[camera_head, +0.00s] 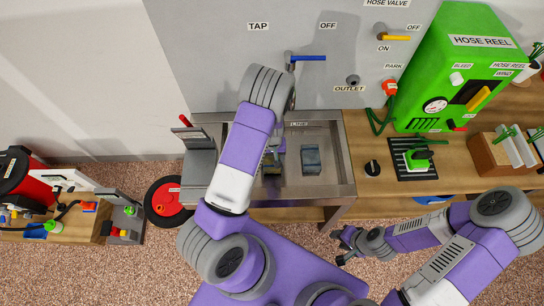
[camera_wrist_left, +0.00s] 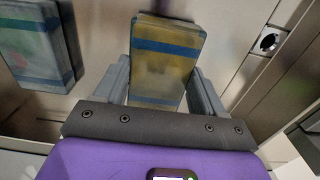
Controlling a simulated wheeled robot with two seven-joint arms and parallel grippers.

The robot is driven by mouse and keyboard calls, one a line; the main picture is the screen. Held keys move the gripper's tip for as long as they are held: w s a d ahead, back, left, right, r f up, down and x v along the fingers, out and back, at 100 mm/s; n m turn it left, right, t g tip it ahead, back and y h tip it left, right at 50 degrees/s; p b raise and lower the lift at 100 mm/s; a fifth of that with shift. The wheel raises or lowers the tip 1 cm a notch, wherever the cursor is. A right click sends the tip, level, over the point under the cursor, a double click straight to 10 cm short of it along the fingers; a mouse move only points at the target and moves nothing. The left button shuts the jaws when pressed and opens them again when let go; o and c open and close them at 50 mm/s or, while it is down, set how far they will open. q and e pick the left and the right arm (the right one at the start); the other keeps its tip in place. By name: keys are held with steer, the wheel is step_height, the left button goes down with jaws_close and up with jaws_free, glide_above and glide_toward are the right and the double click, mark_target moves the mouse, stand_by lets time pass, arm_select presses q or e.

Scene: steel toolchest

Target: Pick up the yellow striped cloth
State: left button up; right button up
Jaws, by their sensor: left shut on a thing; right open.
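The yellow striped cloth (camera_wrist_left: 165,75), a flat folded block with blue bands, sits between the two fingers of my left gripper (camera_wrist_left: 164,92) in the left wrist view. The fingers are shut on its sides. In the head view my left gripper (camera_head: 273,160) is over the steel basin, and the cloth (camera_head: 272,169) shows only partly below it. I cannot tell whether the cloth is clear of the basin floor. My right gripper (camera_head: 340,246) is open and empty, in front of the workbench, apart from the cloths.
A second, grey-green cloth with blue bands (camera_head: 311,159) lies in the steel basin (camera_head: 348,177), right of my left gripper; it also shows in the left wrist view (camera_wrist_left: 32,45). A blue-handled tap (camera_head: 308,58) is above the basin. A green hose reel (camera_head: 440,70) stands right.

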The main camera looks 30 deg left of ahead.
mark_target(272, 159)
arm_select(q)
step_height(272, 159, up, 11)
steer(key=p, duration=0.2)
steer(key=s+d, duration=0.2)
steer(key=s, duration=0.2)
steer(key=s+d, duration=0.3)
steer(key=s, duration=0.1)
steer(key=s+d, duration=0.2)
steer(key=s, duration=0.2)
steer(key=shift+d+f, duration=0.2)
steer(key=shift+s+d+p, duration=0.45)
steer(key=shift+s+p, duration=0.3)
steer(key=shift+p, duration=0.95)
steer(key=shift+s+d+p, duration=0.5)
steer(key=shift+s+p, duration=0.3)
steer(key=shift+p, duration=0.9)
steer(key=shift+s+d+p, duration=0.45)
steer(key=shift+s+p, duration=0.3)
steer(key=shift+p, duration=0.95)
